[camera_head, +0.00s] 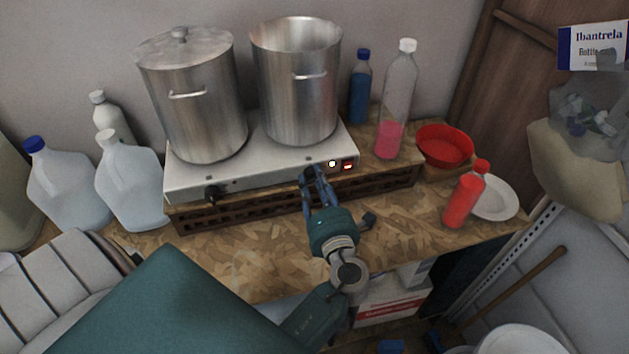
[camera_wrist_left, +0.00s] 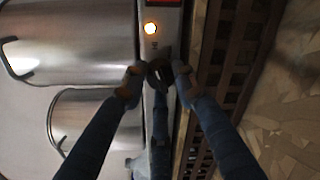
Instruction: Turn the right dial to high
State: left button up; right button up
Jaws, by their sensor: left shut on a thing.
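The hot plate (camera_head: 250,182) is a pale metal unit with two burners and a front panel. Its left dial (camera_head: 212,192) is black and stands free. The right dial (camera_wrist_left: 158,73) is dark and sits between my left gripper's fingertips in the left wrist view. My left gripper (camera_head: 307,174) reaches the panel from the front and is shut on this dial, largely hiding it in the head view. A small "HI" mark shows by the dial in the wrist view. The dial's exact setting cannot be read. My right gripper is not in view.
A lit lamp (camera_head: 332,163) and a red switch (camera_head: 348,166) are right of the dial. A lidded pot (camera_head: 195,105) and an open pot (camera_head: 300,90) stand on the burners. Bottles flank the unit. A red bowl (camera_head: 445,142) is at right. The bench front is mostly clear.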

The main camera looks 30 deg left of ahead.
pick_arm(q)
jog(key=shift+s+f, duration=0.15)
jog(key=shift+f, duration=0.25)
jog(key=o, duration=1.1)
jog(key=shift+o, duration=0.2)
jog(key=shift+r, duration=0.25)
jog(key=shift+r, duration=0.1)
